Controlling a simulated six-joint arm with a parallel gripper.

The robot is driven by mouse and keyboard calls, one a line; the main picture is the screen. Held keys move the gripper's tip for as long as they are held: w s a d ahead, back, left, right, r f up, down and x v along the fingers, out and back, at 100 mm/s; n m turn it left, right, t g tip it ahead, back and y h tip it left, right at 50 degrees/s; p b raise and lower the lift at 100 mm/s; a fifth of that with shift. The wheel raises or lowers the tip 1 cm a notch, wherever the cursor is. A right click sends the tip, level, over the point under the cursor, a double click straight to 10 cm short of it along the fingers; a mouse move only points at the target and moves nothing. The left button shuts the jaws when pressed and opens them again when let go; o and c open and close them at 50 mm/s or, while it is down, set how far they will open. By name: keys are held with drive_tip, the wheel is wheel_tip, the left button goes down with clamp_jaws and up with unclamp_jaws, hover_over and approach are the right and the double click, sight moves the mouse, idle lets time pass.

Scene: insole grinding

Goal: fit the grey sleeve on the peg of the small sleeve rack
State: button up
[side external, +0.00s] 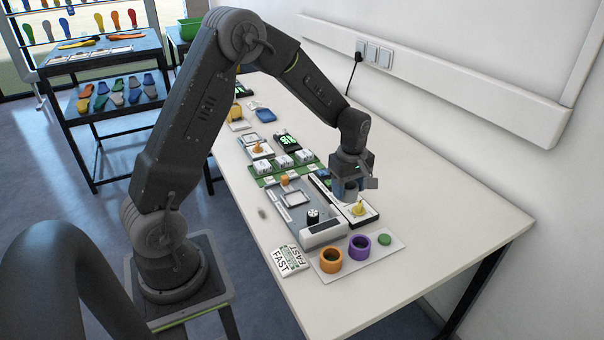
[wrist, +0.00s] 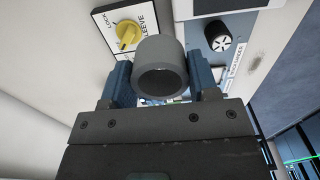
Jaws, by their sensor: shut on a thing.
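My gripper (side external: 347,186) is shut on the grey sleeve (wrist: 162,62), which sits between the two blue fingers in the wrist view with its round opening towards the camera. In the side view the gripper is above the table, by the yellow knob panel; the sleeve is hard to tell from the gripper there. The white rack plate (side external: 338,278) at the table's near end carries an orange sleeve (side external: 331,259), a purple sleeve (side external: 359,246) and a small round green piece (side external: 385,239). No bare peg can be made out. The gripper is behind and above this plate.
A yellow knob (side external: 358,208) on a panel marked "LOCK" and "SLEEVE" is close to the gripper. A grey machine tray (side external: 296,213) with a black knob (side external: 313,216) lies to its left. A "FAST" card (side external: 289,260) lies beside the rack plate. The table's right side is clear.

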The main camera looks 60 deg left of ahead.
hover_over(385, 238)
wheel_tip(385, 238, down, 3)
drive_tip(key=shift+r, duration=0.15)
drive_tip(key=shift+f, duration=2.15)
drive_tip(key=shift+f, duration=0.9)
drive_tip(key=o, duration=1.3)
wheel_tip(385, 238, up, 9)
drive_tip(key=shift+r, duration=0.1)
idle(1.0)
